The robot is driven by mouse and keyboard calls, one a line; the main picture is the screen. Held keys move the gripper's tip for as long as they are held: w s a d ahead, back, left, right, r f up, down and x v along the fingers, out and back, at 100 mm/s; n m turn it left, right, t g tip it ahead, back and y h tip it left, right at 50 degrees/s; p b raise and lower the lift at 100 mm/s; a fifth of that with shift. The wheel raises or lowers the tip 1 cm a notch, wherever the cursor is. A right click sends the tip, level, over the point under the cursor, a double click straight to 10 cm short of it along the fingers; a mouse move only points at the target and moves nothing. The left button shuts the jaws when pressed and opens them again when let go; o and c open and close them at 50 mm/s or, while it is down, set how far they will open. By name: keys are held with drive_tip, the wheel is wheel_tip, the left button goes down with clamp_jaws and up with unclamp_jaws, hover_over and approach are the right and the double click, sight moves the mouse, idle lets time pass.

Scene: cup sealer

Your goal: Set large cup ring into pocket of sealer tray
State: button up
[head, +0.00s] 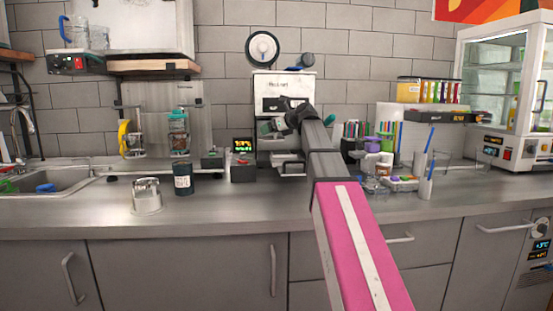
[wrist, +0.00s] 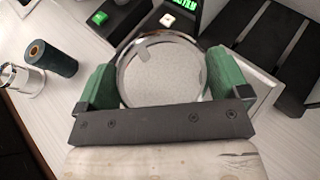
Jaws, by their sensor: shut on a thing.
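The large cup ring (wrist: 126,62), a shiny round metal hoop, sits between the green fingers of my gripper (wrist: 160,64) in the wrist view. Both fingers press on its sides, and a pale grainy surface shows through it. In the head view my gripper is in front of the white cup sealer (head: 262,88), and my arm covers part of the sealer. I cannot make out the ring there. A tray-like part (head: 290,166) shows low at the sealer's front. I cannot tell its pocket in either view.
A dark cylinder (head: 183,180) and a clear cup (head: 146,196) stand on the counter to the left. A small box with a green button (wrist: 98,17) is close to the ring. Dark slats (wrist: 285,45) lie to its right. Cups and straws crowd the counter right of my arm.

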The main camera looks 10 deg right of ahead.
drive_tip(key=w+d+f, duration=0.4)
drive_tip(key=w+d, duration=0.1)
drive_tip(key=w+d+f, duration=0.2)
drive_tip(key=w, duration=0.1)
drive_tip(key=shift+w+d+f, duration=0.2)
drive_tip(key=shift+d+f, duration=0.2)
drive_tip(key=shift+f, duration=2.05)
drive_tip(key=shift+f, duration=0.3)
drive_tip(key=o, duration=0.7)
drive_tip(key=shift+c, duration=0.2)
drive_tip(key=shift+s+d+r, duration=0.15)
drive_tip(key=shift+r, duration=0.25)
drive_tip(key=v, duration=1.1)
drive_tip(key=shift+s+d, duration=0.2)
drive_tip(key=shift+r, duration=0.15)
